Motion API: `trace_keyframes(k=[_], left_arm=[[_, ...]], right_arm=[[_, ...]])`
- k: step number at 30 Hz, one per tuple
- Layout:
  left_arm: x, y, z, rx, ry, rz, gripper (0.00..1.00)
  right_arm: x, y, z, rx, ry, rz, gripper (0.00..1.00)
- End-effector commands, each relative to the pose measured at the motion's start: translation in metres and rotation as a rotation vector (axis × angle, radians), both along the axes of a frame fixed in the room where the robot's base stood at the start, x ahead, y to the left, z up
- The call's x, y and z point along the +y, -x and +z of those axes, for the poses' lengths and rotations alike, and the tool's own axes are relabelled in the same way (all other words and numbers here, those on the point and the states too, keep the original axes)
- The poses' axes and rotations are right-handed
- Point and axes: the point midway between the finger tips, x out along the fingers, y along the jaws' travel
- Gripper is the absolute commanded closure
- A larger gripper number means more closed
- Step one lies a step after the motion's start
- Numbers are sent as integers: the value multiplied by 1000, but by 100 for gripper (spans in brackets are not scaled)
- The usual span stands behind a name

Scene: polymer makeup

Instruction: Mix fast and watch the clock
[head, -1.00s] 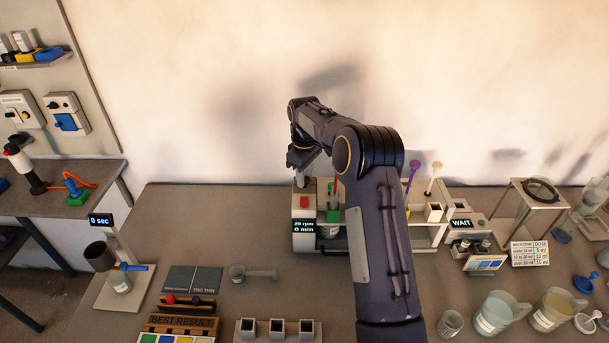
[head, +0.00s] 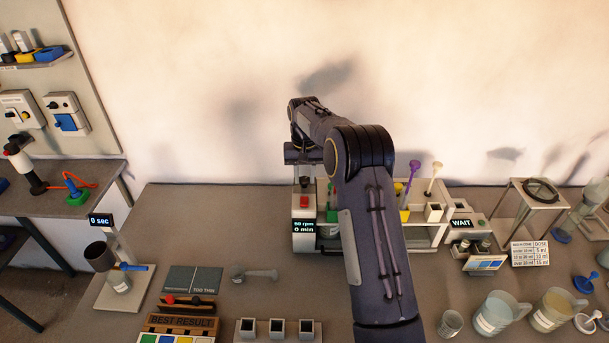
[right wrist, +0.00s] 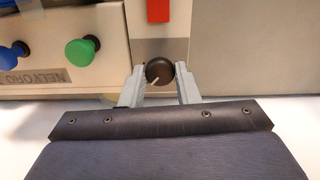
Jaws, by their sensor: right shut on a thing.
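My right gripper (head: 304,172) is at the top of the mixing machine (head: 304,240). The machine has a red button (head: 304,201) and a display (head: 304,227) that reads about 50 rpm and 0 min. A timer display (head: 100,220) at the left reads 0 sec. Another display (head: 461,223) reads WAIT. My left gripper is not in view. My right arm hides part of the machine and rack.
A white rack (head: 425,235) holds purple and yellow-topped sticks. Jugs (head: 497,314) and a dose card (head: 530,253) stand at the right. A flow-cup stand (head: 125,285) is at the left.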

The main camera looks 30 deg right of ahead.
Motion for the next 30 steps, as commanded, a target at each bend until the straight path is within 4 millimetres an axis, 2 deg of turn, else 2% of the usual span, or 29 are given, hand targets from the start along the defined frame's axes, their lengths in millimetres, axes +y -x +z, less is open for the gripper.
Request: trace_keyframes(k=[18, 30], left_arm=[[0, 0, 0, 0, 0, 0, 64], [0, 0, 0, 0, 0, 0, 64]], right_arm=[[0, -1, 1, -3, 1, -571, 94], [0, -1, 1, -4, 0, -804, 94]])
